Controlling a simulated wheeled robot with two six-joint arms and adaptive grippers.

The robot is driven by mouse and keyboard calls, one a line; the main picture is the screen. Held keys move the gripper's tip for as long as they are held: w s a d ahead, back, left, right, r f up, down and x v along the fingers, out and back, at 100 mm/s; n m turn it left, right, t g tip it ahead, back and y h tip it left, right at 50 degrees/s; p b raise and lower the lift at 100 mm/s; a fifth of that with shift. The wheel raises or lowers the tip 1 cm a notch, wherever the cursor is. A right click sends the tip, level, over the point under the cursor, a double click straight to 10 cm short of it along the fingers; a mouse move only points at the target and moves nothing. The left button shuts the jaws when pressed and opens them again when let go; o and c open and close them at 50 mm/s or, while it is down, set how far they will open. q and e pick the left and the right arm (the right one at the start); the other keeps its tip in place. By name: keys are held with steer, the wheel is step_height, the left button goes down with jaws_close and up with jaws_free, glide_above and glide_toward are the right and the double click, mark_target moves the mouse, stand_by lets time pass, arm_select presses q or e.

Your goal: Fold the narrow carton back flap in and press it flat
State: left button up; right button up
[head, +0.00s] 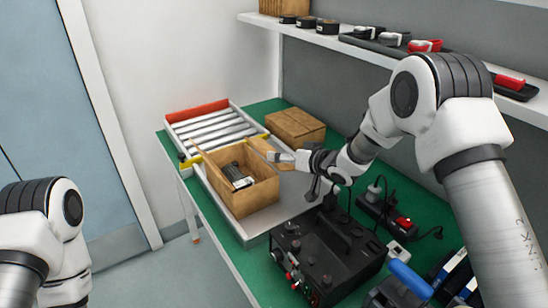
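An open brown carton (253,201) stands on a metal surface at the middle of the head view. A black item with a white label (236,176) lies inside it. A flap (262,149) at the carton's far right side sticks up and outward. My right gripper (280,157) is at this flap, its tip pointing left; I cannot tell whether it touches it or whether its fingers are open. My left arm shows at the lower left, but its gripper is out of view.
A closed carton (296,126) stands behind the flap. A roller conveyor (212,130) with a red end bar lies at the back left. A black machine (325,262) stands in front on the green bench (226,260). A shelf (330,42) with devices runs above.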

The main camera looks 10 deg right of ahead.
mark_target(265, 148)
steer(key=x, duration=0.5)
steer(key=shift+f, duration=0.2)
steer(key=shift+w+a, duration=0.15)
steer(key=shift+w, duration=0.15)
steer(key=c, duration=1.1)
steer(key=shift+c, duration=0.3)
steer(key=shift+r+n+h+b, duration=0.25)
steer(key=shift+n+h+b, duration=0.25)
steer(key=shift+n+b, duration=0.4)
steer(key=n+b, duration=0.1)
steer(key=n+t+h+b, duration=0.1)
steer(key=b, duration=0.1)
steer(key=shift+s+a+r+h, duration=0.2)
steer(key=shift+r+h, duration=0.1)
steer(key=shift+r, duration=0.1)
steer(key=shift+r+n+b, duration=0.3)
steer(key=shift+n+b, duration=0.2)
steer(key=shift+b, duration=0.3)
